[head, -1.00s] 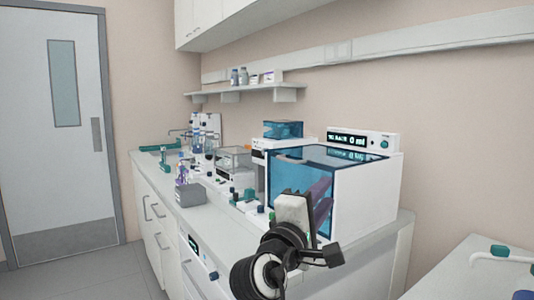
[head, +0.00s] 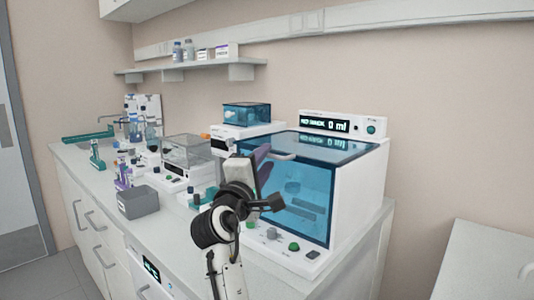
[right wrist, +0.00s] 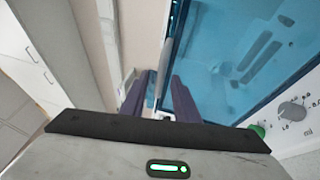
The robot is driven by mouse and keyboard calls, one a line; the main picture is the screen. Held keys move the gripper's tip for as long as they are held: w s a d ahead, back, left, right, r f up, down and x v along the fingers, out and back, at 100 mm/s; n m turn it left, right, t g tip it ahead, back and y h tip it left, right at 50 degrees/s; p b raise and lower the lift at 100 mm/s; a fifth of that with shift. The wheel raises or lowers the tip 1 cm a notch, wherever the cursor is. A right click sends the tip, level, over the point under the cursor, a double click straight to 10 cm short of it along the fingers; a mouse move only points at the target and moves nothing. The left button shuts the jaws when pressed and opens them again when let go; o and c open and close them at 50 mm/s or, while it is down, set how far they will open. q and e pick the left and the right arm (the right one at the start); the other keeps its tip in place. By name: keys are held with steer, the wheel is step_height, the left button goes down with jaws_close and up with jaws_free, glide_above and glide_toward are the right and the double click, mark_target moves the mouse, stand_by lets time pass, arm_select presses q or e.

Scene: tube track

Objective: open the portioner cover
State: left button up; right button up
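The portioner is a large white box on the counter with a clear blue cover (head: 305,190) over its front and top; the cover looks closed. A pale handle (head: 284,156) sits at the cover's upper front edge. My right gripper (head: 262,158) is at the left part of that edge, close to the handle, its body hiding part of the cover. In the right wrist view the purple fingers (right wrist: 163,78) are apart, beside the blue cover (right wrist: 240,50). A thin pale bar shows near the gap between them; I cannot tell whether they touch it. My left gripper is out of view.
A display unit reading 0 ml (head: 338,124) stands at the portioner's rear. Knobs (head: 294,246) line its front base. A grey box (head: 138,202), tube racks and small devices crowd the counter to the left. A bare white surface (head: 480,265) is at lower right.

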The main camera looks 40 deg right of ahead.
steer(key=shift+x, duration=1.35)
jaws_close()
steer(key=shift+r, duration=0.15)
